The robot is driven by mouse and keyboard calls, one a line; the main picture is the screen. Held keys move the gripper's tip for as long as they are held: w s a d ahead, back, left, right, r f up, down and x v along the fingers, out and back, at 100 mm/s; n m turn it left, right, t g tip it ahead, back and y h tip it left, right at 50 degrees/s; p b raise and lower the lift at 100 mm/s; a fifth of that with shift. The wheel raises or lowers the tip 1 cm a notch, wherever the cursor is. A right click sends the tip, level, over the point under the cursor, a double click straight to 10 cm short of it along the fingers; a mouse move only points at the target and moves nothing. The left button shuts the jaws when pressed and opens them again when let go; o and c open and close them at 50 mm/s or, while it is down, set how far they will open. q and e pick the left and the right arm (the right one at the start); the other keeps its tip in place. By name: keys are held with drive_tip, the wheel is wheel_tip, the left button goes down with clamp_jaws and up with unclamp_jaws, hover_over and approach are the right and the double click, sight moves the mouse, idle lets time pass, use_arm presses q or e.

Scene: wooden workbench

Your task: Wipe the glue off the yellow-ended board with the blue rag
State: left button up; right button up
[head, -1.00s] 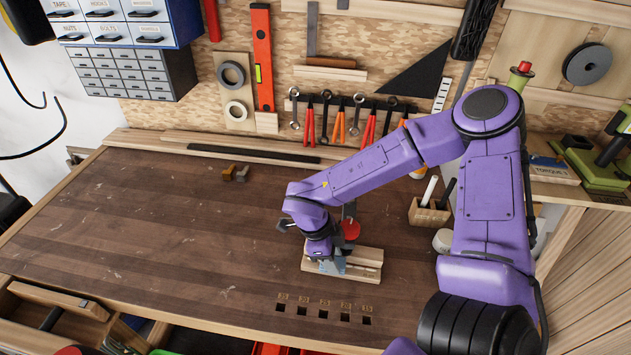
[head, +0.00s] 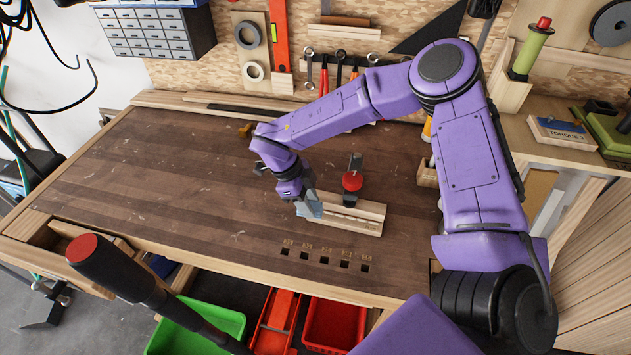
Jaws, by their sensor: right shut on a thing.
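A pale wooden board (head: 345,220) lies on the workbench, right of the middle. No yellow end and no glue can be made out on it at this size. My right gripper (head: 309,204) points down at the board's left end and is shut on a blue rag (head: 314,211). The rag is at the board's left end, and I cannot tell whether it presses on it. The gripper and rag hide part of that end. My left gripper is not in view.
A red-knobbed clamp (head: 352,182) stands at the board's back edge. Small square holes (head: 315,259) lie in front. The workbench (head: 160,175) is clear to the left. A dark bar with a red end (head: 110,270) rises in the foreground. Green (head: 200,330) and red (head: 335,325) bins sit below.

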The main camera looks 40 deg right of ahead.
drive_tip(key=shift+w+d+f, duration=0.15)
drive_tip(key=shift+w+f, duration=0.05)
drive_tip(key=shift+w, duration=0.1)
wheel_tip(320, 180, up, 7)
drive_tip(key=p, duration=0.6)
drive_tip(key=shift+s+f, duration=0.1)
drive_tip(key=shift+f, duration=0.05)
wheel_tip(320, 180, up, 2)
drive_tip(key=shift+r+p, duration=0.25)
drive_tip(key=shift+p, duration=0.2)
